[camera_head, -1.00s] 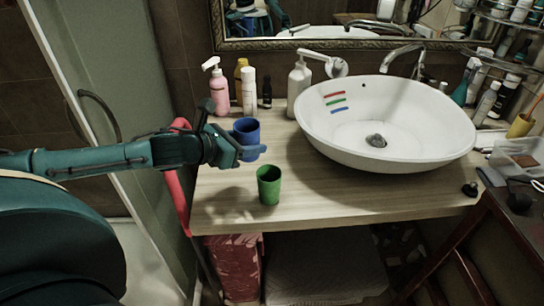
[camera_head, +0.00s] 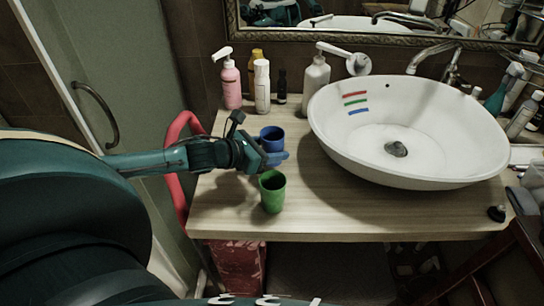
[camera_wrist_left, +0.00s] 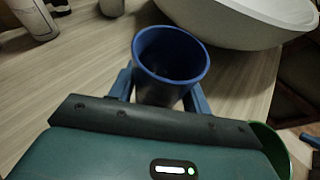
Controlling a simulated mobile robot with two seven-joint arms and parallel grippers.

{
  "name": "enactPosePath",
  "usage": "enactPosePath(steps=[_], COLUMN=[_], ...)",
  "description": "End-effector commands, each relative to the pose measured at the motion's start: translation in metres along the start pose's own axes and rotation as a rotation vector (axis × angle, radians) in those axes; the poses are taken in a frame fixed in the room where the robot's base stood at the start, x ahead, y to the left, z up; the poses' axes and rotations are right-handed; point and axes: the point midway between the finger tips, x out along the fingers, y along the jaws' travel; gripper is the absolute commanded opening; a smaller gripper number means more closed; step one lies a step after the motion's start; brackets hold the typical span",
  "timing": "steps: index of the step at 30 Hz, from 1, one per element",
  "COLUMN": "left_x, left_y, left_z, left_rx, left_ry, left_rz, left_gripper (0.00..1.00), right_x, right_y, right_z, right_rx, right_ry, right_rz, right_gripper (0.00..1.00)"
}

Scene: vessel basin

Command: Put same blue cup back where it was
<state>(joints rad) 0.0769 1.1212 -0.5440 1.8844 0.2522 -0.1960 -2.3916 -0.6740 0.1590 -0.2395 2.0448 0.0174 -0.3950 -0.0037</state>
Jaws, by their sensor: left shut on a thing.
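The blue cup (camera_head: 272,138) is on or just above the wooden counter, left of the basin and behind the green cup; I cannot tell whether it touches the wood. My left gripper (camera_head: 274,158) is shut on it, coming in from the left. In the left wrist view the blue cup (camera_wrist_left: 171,62) stands between the two blue fingers (camera_wrist_left: 160,92), its open rim facing up and its inside empty. The green cup (camera_head: 272,192) stands upright on the counter near the front edge; part of it shows in the left wrist view (camera_wrist_left: 270,148). My right gripper is not in view.
The white basin (camera_head: 330,140) with red, green and blue stripes fills the counter's right side. A pink pump bottle (camera_head: 231,85), a white bottle (camera_head: 262,88) and a white dispenser (camera_head: 315,78) stand along the back. A red rail (camera_head: 168,160) runs by the counter's left edge.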

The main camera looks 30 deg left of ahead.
Motion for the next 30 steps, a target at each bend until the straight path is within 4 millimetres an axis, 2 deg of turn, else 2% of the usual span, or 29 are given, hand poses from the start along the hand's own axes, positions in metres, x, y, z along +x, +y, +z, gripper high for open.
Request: enactPosePath(steps=[6, 19, 20, 27, 30], left_x=[0.010, 0.013, 0.012, 0.012, 0.012], left_y=[-0.001, -0.001, -0.001, -0.001, -0.001], left_z=[-0.025, -0.030, -0.030, -0.030, -0.030], left_rx=[-0.004, 0.000, 0.000, -0.001, -0.001], left_ry=[0.000, -0.001, 0.000, 0.001, 0.001], left_rz=[-0.001, -0.001, -0.001, -0.001, -0.001], left_gripper=[0.27, 0.27, 0.50, 0.70, 0.70], right_x=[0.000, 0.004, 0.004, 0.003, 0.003], right_y=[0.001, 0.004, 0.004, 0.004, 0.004], right_z=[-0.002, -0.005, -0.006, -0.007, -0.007], right_rx=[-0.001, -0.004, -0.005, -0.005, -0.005], right_ry=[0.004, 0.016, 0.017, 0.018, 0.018], right_rz=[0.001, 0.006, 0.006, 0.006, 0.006], right_gripper=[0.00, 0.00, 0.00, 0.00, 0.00])
